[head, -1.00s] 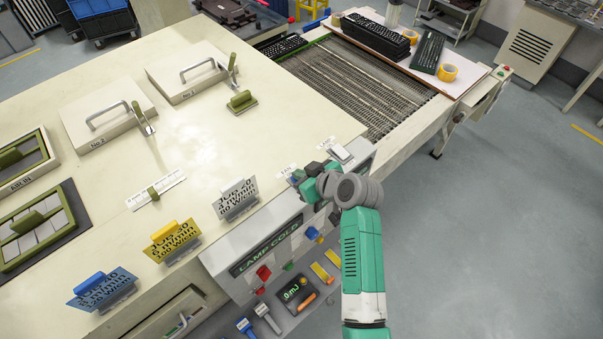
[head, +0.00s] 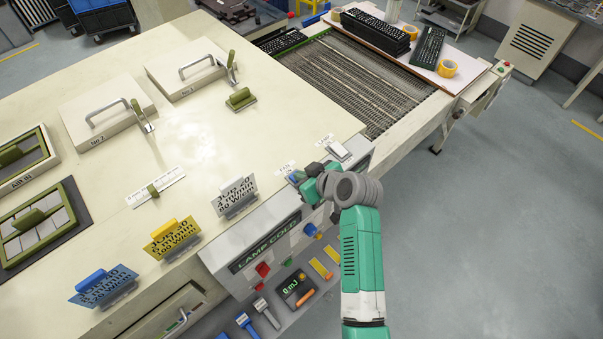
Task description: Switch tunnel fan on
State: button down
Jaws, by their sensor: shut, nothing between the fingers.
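My gripper (head: 300,178) is at the front right corner of the cream machine (head: 190,135), low over the control panel. It is shut, with nothing seen between the fingers, and my wrist partly covers it. A small switch (head: 293,176) beside a white label (head: 285,167) is at the fingers; I cannot tell whether they touch it. A pale rocker switch (head: 341,151) is to the right, beside a second label (head: 325,140). The label text is too small to read, so I cannot tell which switch is the tunnel fan's, nor either switch's position.
The "LAMP COLD" display (head: 265,243) is on the front panel. White (head: 234,195), yellow (head: 172,239) and blue (head: 104,286) cards stand along the edge. A mesh conveyor (head: 355,85) is behind; the right floor is clear.

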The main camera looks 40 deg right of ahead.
jog(key=r+p, duration=0.2)
jog(key=r, duration=0.1)
jog(key=r+p, duration=0.1)
jog(key=r, duration=0.1)
jog(key=shift+w+r+p, duration=0.1)
jog(key=shift+w+p, duration=0.2)
jog(key=shift+w, duration=0.05)
jog(key=w+r+b+v, duration=0.1)
jog(key=b+v, duration=0.1)
jog(key=v, duration=0.7)
jog(key=shift+r+b, duration=0.25)
jog(key=shift+b, duration=0.05)
jog(key=shift+w, duration=0.15)
jog(key=w+a+r+t+h, duration=0.1)
jog(key=w+a+r+t, duration=0.2)
jog(key=a+r, duration=0.7)
jog(key=w+a+r+t+h, duration=0.1)
jog(key=w+a+r+t, duration=0.3)
jog(key=r, duration=0.9)
jog(key=s+a+r+t+y, duration=0.1)
jog(key=s+a+r+t, duration=0.2)
jog(key=s+a+r, duration=0.3)
jog(key=s+a+r+t+y+p, duration=0.1)
jog(key=s+a+r+t, duration=0.3)
jog(key=s+a+r, duration=0.3)
jog(key=a+r, duration=0.5)
jog(key=r, duration=0.3)
jog(key=shift+s+a+r+t, duration=0.15)
jog(key=shift+a+r+t, duration=0.15)
jog(key=shift+a+r, duration=0.1)
